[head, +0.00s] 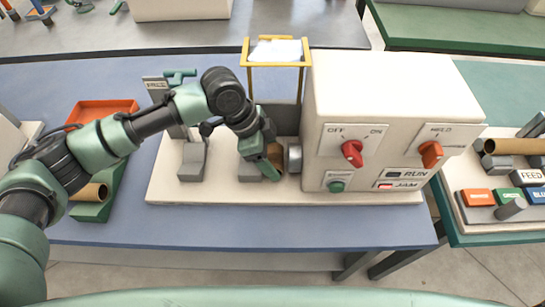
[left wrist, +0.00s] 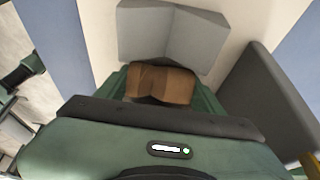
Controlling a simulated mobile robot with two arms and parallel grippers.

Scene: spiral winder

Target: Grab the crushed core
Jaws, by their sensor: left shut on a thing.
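The crushed core (head: 275,152) is a short brown tube at the winder's spindle, mostly covered by my gripper in the head view. In the left wrist view the core (left wrist: 162,84) shows a creased, dented brown surface between the green fingers. My left gripper (head: 268,162) reaches down onto it and is shut on it. The grey spindle end (head: 294,158) is just to its right; I cannot tell whether the core still touches it. My right gripper is not in view.
The cream winder housing (head: 385,100) carries red, orange and green controls and a lit red JAM lamp (head: 386,186). A yellow frame (head: 246,60) stands behind my gripper. A grey V-shaped block (left wrist: 172,35) is close by. A green bin (head: 92,211) with a brown tube stands left.

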